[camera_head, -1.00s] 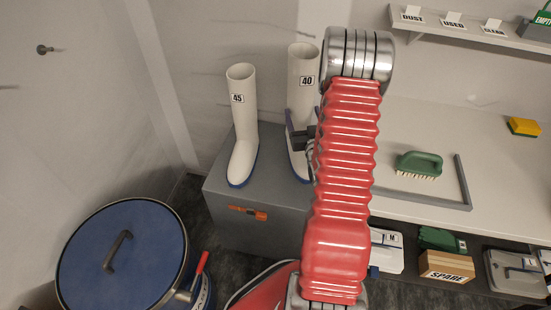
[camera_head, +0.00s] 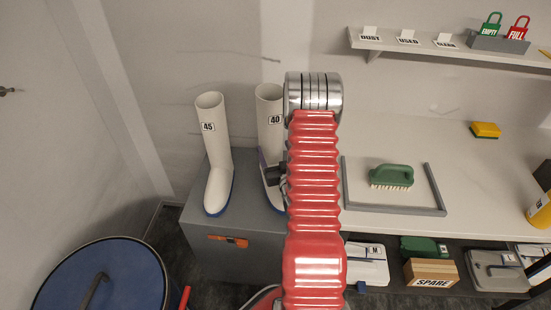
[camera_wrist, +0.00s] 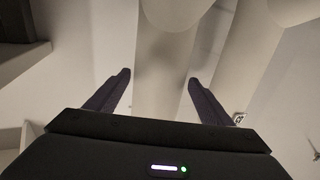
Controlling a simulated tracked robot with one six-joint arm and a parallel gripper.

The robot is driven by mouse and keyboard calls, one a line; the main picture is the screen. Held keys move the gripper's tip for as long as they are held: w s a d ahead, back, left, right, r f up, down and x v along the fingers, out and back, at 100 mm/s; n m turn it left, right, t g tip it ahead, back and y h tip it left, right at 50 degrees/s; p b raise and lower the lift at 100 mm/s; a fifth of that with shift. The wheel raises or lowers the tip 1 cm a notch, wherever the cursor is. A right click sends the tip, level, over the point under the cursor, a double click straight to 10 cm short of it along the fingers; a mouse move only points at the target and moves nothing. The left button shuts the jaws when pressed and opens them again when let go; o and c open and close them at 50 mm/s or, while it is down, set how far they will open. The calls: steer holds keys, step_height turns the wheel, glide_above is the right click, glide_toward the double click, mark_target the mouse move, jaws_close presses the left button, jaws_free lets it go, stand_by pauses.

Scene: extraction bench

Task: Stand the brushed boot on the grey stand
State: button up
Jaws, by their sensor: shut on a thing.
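The white boot marked 40 (camera_head: 268,112) is upright at the grey stand's right side, its foot partly behind my arm. My gripper (camera_head: 276,174) is shut on its shaft from the right. In the wrist view the fingers of my gripper (camera_wrist: 159,80) lie on both sides of the pale shaft (camera_wrist: 162,62). The white boot marked 45 (camera_head: 218,150) stands upright on the grey stand (camera_head: 205,262), left of boot 40, with a gap between them. I cannot tell whether boot 40's sole touches the stand.
A green brush (camera_head: 391,177) lies on the bench inside a grey frame (camera_head: 441,190). A yellow sponge (camera_head: 486,130) lies behind it. A blue-lidded drum (camera_head: 110,275) stands at lower left. A SPARE box (camera_head: 432,273) is under the bench. A sign shelf (camera_head: 390,43) runs above.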

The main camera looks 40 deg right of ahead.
mark_target(275, 159)
steer(key=shift+f, duration=2.15)
steer(key=o, duration=2.1)
steer(key=v, duration=1.2)
